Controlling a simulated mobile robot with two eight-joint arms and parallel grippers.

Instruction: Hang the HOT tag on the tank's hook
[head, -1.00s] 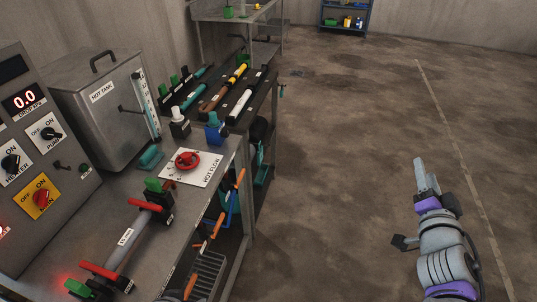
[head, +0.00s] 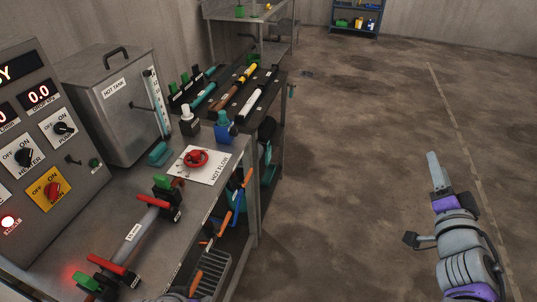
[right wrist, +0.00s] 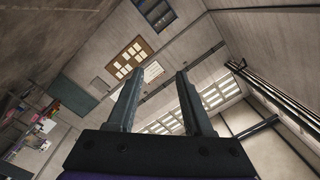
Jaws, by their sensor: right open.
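The tank (head: 112,120) is a grey metal box with a lid handle and a "HOT TANK" label, at the upper left in the head view. A dark hook (head: 137,105) sticks out from its side, beside a white level gauge (head: 155,102); I see nothing hanging on it. I cannot make out a HOT tag in either view. My right gripper (head: 435,172) is over bare floor, well right of the bench. In the right wrist view its two fingers (right wrist: 155,95) are apart with nothing between them. My left gripper does not show.
The control panel (head: 45,150) stands left of the tank. On the bench (head: 95,222) are a white plate with a red valve wheel (head: 195,159) and a pipe section with red handles (head: 130,238). Tools lie in a dark rack (head: 230,107) behind. The floor (head: 340,180) on the right is clear.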

